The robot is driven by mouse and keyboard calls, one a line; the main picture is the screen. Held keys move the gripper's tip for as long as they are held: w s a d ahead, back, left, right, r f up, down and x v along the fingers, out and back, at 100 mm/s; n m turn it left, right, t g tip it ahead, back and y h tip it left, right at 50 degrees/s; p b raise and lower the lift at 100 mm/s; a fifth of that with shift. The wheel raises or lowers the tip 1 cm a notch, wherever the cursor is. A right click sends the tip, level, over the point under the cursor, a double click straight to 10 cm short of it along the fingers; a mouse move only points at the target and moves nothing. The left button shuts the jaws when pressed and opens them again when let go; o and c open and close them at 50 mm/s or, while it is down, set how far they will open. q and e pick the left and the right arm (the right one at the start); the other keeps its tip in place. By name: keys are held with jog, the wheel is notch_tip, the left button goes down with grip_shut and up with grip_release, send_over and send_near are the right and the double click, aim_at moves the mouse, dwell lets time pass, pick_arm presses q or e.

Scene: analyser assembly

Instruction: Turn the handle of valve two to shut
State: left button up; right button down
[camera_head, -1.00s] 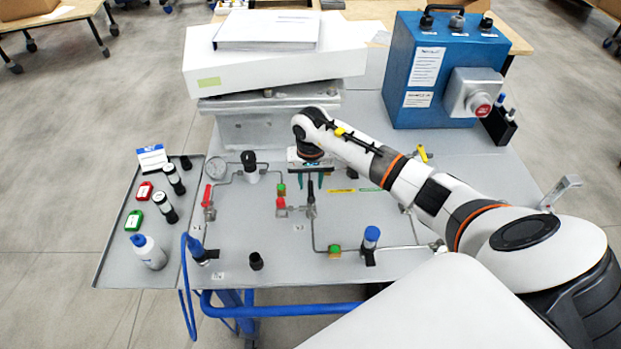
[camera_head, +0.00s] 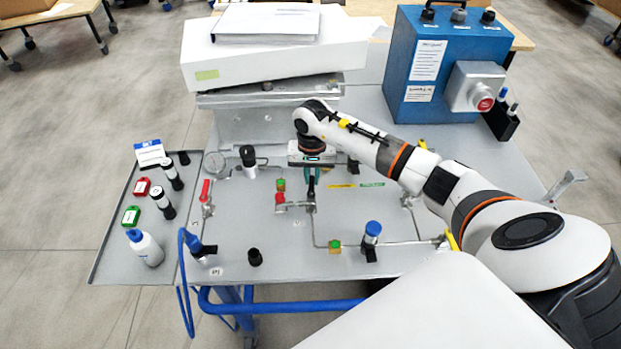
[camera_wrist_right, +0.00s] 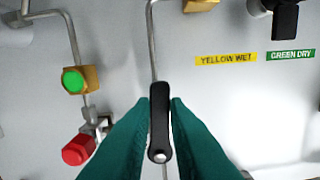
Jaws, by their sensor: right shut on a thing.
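A black valve handle (camera_wrist_right: 159,135) is between the teal fingers of my right gripper (camera_wrist_right: 160,108) in the right wrist view. The fingers are shut on it, one on each side, and the handle lies in line with the thin pipe behind it. In the head view my right gripper (camera_head: 312,174) points down at the panel, and the black handle (camera_head: 311,192) shows just below its fingers. The valve's label is too small to read, and the fingers hide part of the valve. My left gripper is not in view.
A red fitting (camera_wrist_right: 78,150) and a green-topped brass block (camera_wrist_right: 74,80) sit close left of the fingers. A red-handled valve (camera_head: 206,192), a gauge (camera_head: 216,163) and a blue-capped fitting (camera_head: 372,233) stand on the panel. A blue box (camera_head: 440,70) stands at the back right.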

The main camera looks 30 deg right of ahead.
jog(key=b, duration=0.1)
jog(key=m+b, duration=0.2)
jog(key=shift+s+d+f, duration=0.25)
jog(key=shift+d, duration=0.15)
jog(key=m, duration=0.1)
jog(key=s+m+b, duration=0.1)
jog(key=m, duration=0.1)
jog(key=m+b, duration=0.1)
jog(key=shift+s+d+r+m, duration=0.15)
jog(key=shift+s+d+m, duration=0.05)
jog(key=shift+d+m, duration=0.2)
jog(key=m, duration=0.1)
jog(key=s+m+b, duration=0.1)
jog(key=m, duration=0.2)
jog(key=shift+s+m+b, duration=0.25)
jog(key=shift+m+b, duration=0.05)
jog(key=shift+b, duration=0.05)
jog(key=shift+s+m+b, duration=0.35)
jog(key=shift+s+m, duration=0.1)
jog(key=shift+m, duration=0.75)
jog(key=shift+s+a+r+m+b, duration=0.1)
jog(key=shift+s+a+m+b, duration=0.1)
jog(key=shift+m, duration=0.5)
jog(key=shift+s+a+m+b, duration=0.1)
jog(key=shift+s+m+b, duration=0.1)
jog(key=shift+m, duration=0.5)
jog(key=c, duration=1.4)
grip_release()
jog(key=shift+s, duration=0.1)
